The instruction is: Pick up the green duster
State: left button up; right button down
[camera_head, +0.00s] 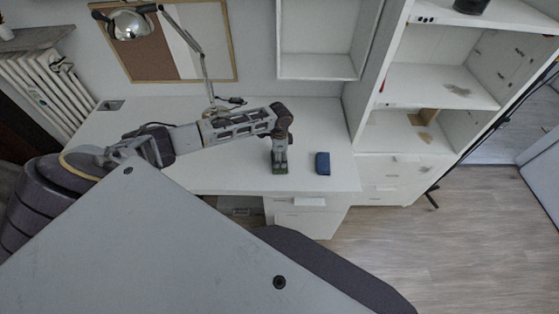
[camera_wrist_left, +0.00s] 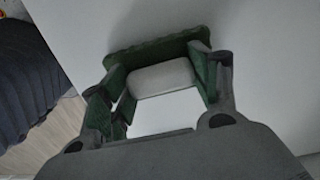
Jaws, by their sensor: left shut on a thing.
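The green duster (camera_head: 279,171) is at the front part of the white desk, under my left gripper (camera_head: 279,160), which points down at it. In the left wrist view the duster shows as a dark green edge (camera_wrist_left: 155,50) with a pale grey block beside it, between the two fingers of my left gripper (camera_wrist_left: 160,76). The fingers are shut on the duster's sides. Much of the duster is hidden by the fingers in the head view. I cannot tell whether it touches the desk. My right gripper is not in view.
A blue duster-like block (camera_head: 322,163) lies on the desk just right of my left gripper. A silver desk lamp (camera_head: 130,25) arches over the back. A white shelf unit (camera_head: 440,85) stands at the right. The white desk top (camera_head: 320,120) behind the blue block is clear.

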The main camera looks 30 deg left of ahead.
aim_at(280, 156)
pick_arm(q)
jog(key=shift+r, duration=0.1)
jog(key=shift+r, duration=4.95)
jog(key=o, duration=0.3)
jog(key=shift+c, duration=1)
jog(key=shift+n, duration=0.4)
